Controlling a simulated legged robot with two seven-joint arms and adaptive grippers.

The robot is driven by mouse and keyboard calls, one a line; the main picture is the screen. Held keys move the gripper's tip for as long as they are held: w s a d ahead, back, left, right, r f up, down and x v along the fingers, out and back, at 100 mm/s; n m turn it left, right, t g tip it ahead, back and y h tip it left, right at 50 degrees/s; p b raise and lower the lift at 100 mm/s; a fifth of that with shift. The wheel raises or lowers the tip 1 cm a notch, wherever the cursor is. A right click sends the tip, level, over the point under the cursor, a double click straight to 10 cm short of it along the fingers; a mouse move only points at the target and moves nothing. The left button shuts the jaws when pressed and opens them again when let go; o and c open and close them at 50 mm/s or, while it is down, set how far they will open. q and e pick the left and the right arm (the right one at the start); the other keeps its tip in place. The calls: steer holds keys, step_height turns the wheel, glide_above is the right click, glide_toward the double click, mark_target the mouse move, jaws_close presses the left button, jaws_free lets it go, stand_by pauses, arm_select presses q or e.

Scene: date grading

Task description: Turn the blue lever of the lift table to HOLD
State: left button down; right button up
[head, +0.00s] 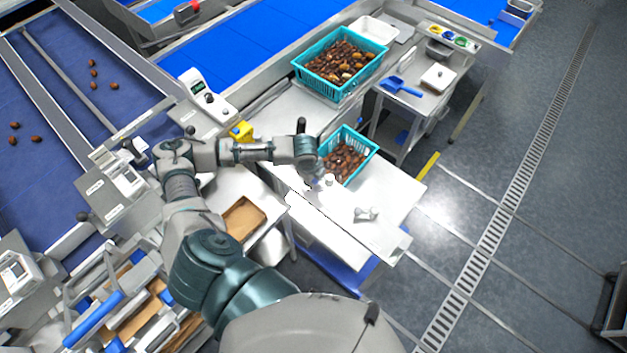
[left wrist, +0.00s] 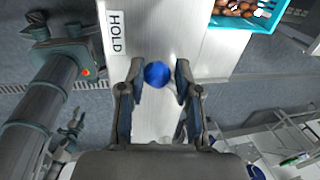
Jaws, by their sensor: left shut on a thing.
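The lift table (head: 395,195) has a pale metal top at the right centre of the head view. My left gripper (head: 318,182) is over its near left part. In the left wrist view the round blue knob of the lever (left wrist: 157,74) sits between the two fingertips of this gripper (left wrist: 157,80), which is shut on it. A white label reading HOLD (left wrist: 116,32) is on the pale metal strip, up and left of the knob. The rest of the lever is hidden beneath the knob and gripper.
A turquoise crate of dates (head: 366,146) stands on the lift table's far side. Another full crate (head: 300,70) is behind it. A side table (head: 418,102) holds a blue scoop (head: 398,86).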

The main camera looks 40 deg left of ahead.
arm_select(q)
steer(key=shift+w+a+m+h, duration=0.1)
steer(key=shift+w+m+h, duration=0.1)
steer(key=shift+m, duration=0.55)
steer(key=shift+w+a+m+h, duration=0.1)
steer(key=shift+w+m+h, duration=0.1)
steer(key=shift+m, duration=0.55)
steer(key=c, duration=0.7)
jaws_free()
steer(key=shift+w+d, duration=0.1)
steer(key=shift+w, duration=0.05)
steer(key=shift+c, duration=0.2)
steer(key=v, duration=1.2)
steer(key=shift+d, duration=0.15)
steer(key=shift+w+f, duration=0.1)
